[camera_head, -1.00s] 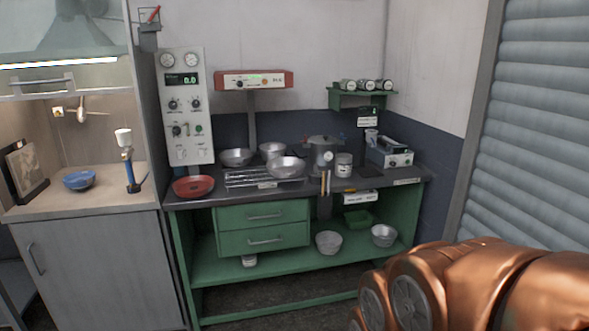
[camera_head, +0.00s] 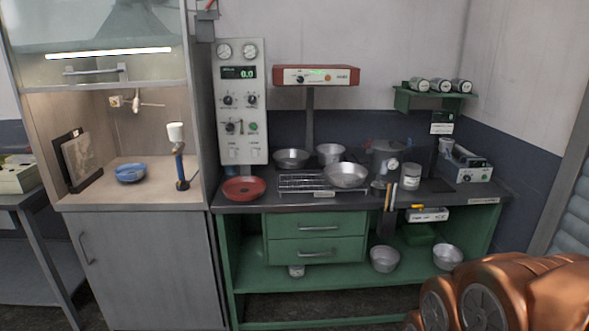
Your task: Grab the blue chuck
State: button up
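A blue round dish (camera_head: 131,173), bowl-like, sits on the wooden floor of the fume hood at the left. A tool with a dark blue handle and a white cup-shaped top (camera_head: 177,145) stands upright to its right in the same hood. I cannot tell for sure which of these blue things is the chuck. Part of my copper-coloured arm shows at the lower right. My gripper is not in view.
A framed board (camera_head: 82,160) leans left of the dish. A green workbench (camera_head: 320,277) at the right bears a red pan (camera_head: 243,189), a wire rack (camera_head: 306,184), metal bowls and a pot (camera_head: 387,160). A grey cabinet (camera_head: 145,268) stands under the hood.

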aim_at(134, 171)
jog(key=k, duration=1.3)
jog(key=u, duration=0.55)
jog(key=i, duration=1.7)
jog(key=z, duration=1.25)
jog(key=k, duration=0.1)
jog(key=u, duration=0.2)
